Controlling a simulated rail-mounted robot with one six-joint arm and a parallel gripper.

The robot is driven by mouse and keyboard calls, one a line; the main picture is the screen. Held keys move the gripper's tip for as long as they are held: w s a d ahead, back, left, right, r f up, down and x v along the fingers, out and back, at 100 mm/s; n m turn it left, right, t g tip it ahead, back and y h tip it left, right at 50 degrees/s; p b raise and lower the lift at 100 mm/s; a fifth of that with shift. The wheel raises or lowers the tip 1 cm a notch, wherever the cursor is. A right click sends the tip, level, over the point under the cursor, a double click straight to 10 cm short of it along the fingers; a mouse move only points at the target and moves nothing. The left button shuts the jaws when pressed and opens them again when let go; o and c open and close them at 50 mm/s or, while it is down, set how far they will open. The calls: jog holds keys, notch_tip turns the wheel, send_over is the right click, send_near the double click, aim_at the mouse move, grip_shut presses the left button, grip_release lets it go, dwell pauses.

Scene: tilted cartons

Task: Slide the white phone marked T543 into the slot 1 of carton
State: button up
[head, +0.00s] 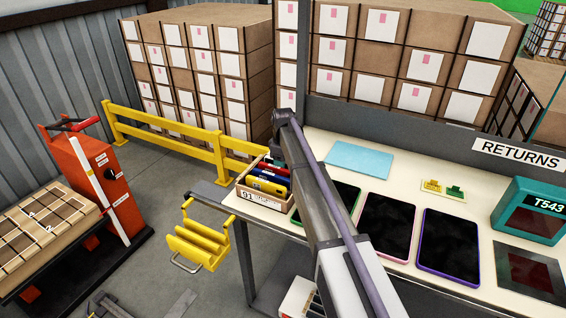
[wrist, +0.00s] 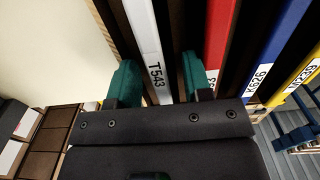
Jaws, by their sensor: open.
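The white phone (wrist: 146,32) marked T543 stands on edge in the wrist view, between dark gaps and brown carton dividers. The green fingers of my gripper (wrist: 158,72) are open, one on each side of its near end, with a gap visible on the right. How deep the phone sits is hard to tell. To its right stand a red phone (wrist: 217,45), a blue one (wrist: 277,50) and a yellow one (wrist: 303,75). In the head view the carton (head: 262,198), marked 91, sits tilted at the table's left end. My arm hides part of it, and my gripper is not clear there.
The table (head: 400,178) also bears a pink-edged phone (head: 388,226), a purple-edged phone (head: 448,246), a blue sheet (head: 358,160) and a teal terminal (head: 532,212) reading T543. A yellow rack (head: 197,245) hangs left of the table. Stacked boxes (head: 400,50) stand behind.

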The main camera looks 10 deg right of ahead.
notch_tip(320, 180, up, 11)
jog(key=p, duration=1)
jog(key=shift+p, duration=0.4)
jog(key=shift+f, duration=0.1)
notch_tip(320, 180, up, 7)
jog(key=p, duration=0.7)
